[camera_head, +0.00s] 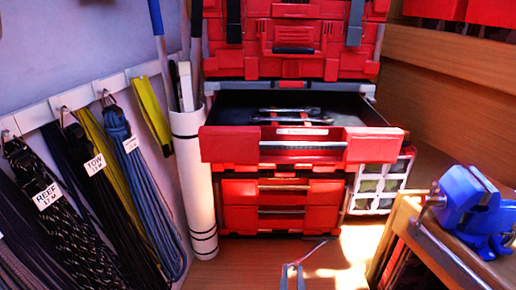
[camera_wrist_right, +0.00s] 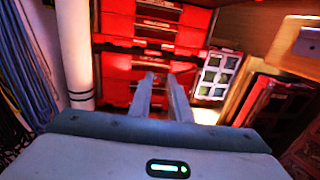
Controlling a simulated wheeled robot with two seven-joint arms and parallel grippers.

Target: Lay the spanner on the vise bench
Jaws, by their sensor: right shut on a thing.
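My right gripper (camera_head: 292,268) is low in the middle of the head view, in front of the red drawers. It is shut on a thin grey metal piece (camera_head: 314,251), which looks like the spanner and sticks out up and to the right. In the right wrist view my right gripper (camera_wrist_right: 164,80) points at the drawers, and the held piece cannot be made out between its fingers. The vise bench (camera_head: 462,250) is at the lower right with a blue vise (camera_head: 467,205) on it. The gripper is left of the bench and apart from it. My left gripper is not in view.
An open drawer (camera_head: 275,152) of the red tool chest holds metal tools (camera_head: 290,112). Coiled ropes (camera_head: 150,190) hang on the left wall beside a white tube (camera_head: 190,180). Wooden floor (camera_head: 240,265) lies clear between the chest and the bench.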

